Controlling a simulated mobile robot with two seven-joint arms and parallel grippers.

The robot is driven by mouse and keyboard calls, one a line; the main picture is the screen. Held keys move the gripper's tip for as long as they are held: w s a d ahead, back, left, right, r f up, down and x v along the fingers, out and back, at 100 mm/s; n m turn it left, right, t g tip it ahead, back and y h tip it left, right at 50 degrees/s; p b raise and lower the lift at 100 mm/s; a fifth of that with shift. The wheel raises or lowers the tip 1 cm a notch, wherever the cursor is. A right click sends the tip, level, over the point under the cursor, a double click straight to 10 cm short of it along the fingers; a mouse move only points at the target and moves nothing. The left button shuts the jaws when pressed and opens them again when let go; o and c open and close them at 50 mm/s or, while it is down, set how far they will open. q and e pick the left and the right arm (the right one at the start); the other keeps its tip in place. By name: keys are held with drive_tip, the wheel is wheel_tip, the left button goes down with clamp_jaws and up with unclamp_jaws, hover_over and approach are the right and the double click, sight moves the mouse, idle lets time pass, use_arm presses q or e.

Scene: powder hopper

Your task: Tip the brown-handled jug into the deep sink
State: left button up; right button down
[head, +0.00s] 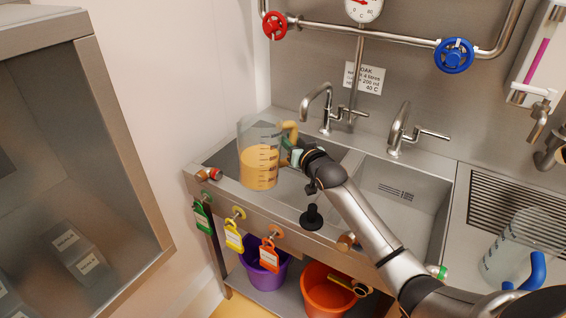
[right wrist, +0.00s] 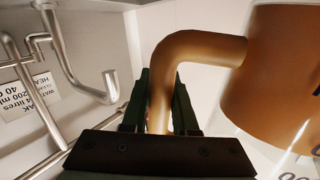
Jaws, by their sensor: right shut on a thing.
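The brown-handled jug (head: 259,165) is clear, with dark measuring marks and orange-yellow contents in its lower part. It is held about upright over the left basin (head: 222,160) of the sink unit. My right gripper (head: 291,146) is shut on its handle, on the jug's right side. In the right wrist view the brown handle (right wrist: 200,46) passes between the dark fingers (right wrist: 160,105), and the jug body (right wrist: 275,75) fills the right side. The right basin (head: 405,195) is empty. The jug and arm hide part of the left basin; I cannot tell which basin is deeper. My left gripper is not in view.
Two taps (head: 322,105) (head: 402,125) stand behind the basins. A blue-handled jug (head: 510,245) stands on the right counter. Green, yellow and orange tags (head: 270,255) hang on the sink front. Purple (head: 268,272) and orange (head: 325,295) buckets sit below. A glass-fronted cabinet (head: 75,180) is at left.

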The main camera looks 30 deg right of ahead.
sight(284, 161)
wheel_tip(284, 161, down, 4)
drive_tip(key=m+g+y+p, duration=0.1)
drive_tip(key=m+g+y, duration=0.1)
drive_tip(key=m+g, duration=0.1)
drive_tip(key=shift+a+m+g, duration=0.1)
drive_tip(key=shift+m+g, duration=0.2)
drive_tip(key=shift+m, duration=0.1)
drive_tip(key=shift+s+f, duration=0.1)
drive_tip(key=shift+f, duration=0.25)
drive_tip(key=shift+a+f+b, duration=0.15)
drive_tip(key=shift+f+b, duration=0.05)
drive_tip(key=shift+b, duration=0.1)
drive_tip(key=shift+s+a+f+m+g+y, duration=0.5)
drive_tip(key=shift+a+f+g+y, duration=0.1)
drive_tip(key=shift+g, duration=0.1)
idle(0.5)
drive_tip(key=shift+s+a+f+m+g+y, duration=0.35)
drive_tip(key=shift+a+f+m+g+y, duration=0.05)
drive_tip(key=shift+a+f, duration=0.1)
idle(0.6)
drive_tip(key=shift+s+a+f+m+g+y+b, duration=0.2)
drive_tip(key=shift+a+f+y+b, duration=0.05)
drive_tip(key=shift+f+b, duration=0.3)
drive_tip(key=shift+s+a+f+m+g+y+b, duration=0.25)
drive_tip(key=shift+f+b, duration=0.2)
drive_tip(key=shift+f, duration=0.15)
